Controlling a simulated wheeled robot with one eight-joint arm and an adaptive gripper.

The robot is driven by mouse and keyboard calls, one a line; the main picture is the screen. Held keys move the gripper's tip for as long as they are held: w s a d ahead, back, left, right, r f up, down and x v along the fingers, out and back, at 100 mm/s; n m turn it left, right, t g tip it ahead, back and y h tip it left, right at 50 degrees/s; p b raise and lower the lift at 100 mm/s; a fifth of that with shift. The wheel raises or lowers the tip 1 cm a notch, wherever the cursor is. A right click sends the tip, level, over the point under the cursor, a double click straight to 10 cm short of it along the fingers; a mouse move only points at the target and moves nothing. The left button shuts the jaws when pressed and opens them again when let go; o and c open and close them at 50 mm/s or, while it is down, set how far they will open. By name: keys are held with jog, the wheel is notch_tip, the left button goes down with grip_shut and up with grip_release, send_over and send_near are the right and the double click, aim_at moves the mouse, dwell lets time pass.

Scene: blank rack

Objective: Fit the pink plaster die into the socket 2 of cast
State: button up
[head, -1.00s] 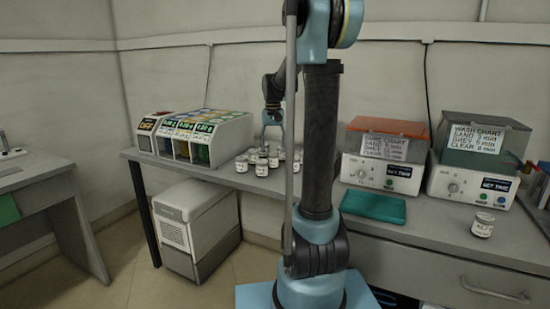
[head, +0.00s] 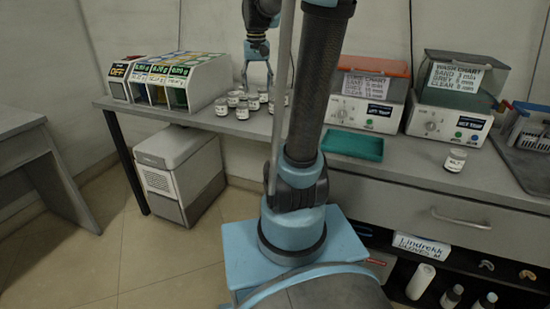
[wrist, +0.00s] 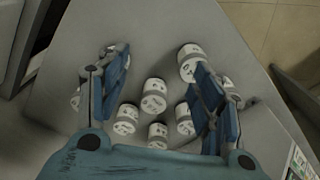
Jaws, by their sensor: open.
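My gripper (head: 257,86) is above a group of white jars at the back of the counter. In the wrist view my gripper (wrist: 160,75) is open, its blue fingers spread over the jars with nothing held between them. I cannot make out a pink die or a numbered socket in either view. Two small arch-shaped pieces lie on the lower right shelf, one pale (head: 486,265) and one orange-pink (head: 527,275); they are too small to tell whether either is the cast.
Several white jars (wrist: 153,104) stand close together under my gripper. A dispenser rack (head: 168,80) is left of them; a teal tray (head: 352,145) and two lidded machines (head: 362,112) are right. A lone jar (head: 455,160) stands nearer the counter's front.

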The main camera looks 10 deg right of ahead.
jog(key=s+f, duration=0.8)
jog(key=s, duration=0.4)
jog(key=s+f+n+t, duration=0.1)
jog(key=s+f, duration=0.8)
jog(key=s, duration=0.3)
jog(key=shift+s+d+f+t, duration=0.15)
jog(key=shift+d+t, duration=0.15)
jog(key=shift+d, duration=0.15)
jog(key=shift+o, duration=0.5)
jog(key=shift+s+f, duration=0.2)
jog(key=shift+f, duration=0.1)
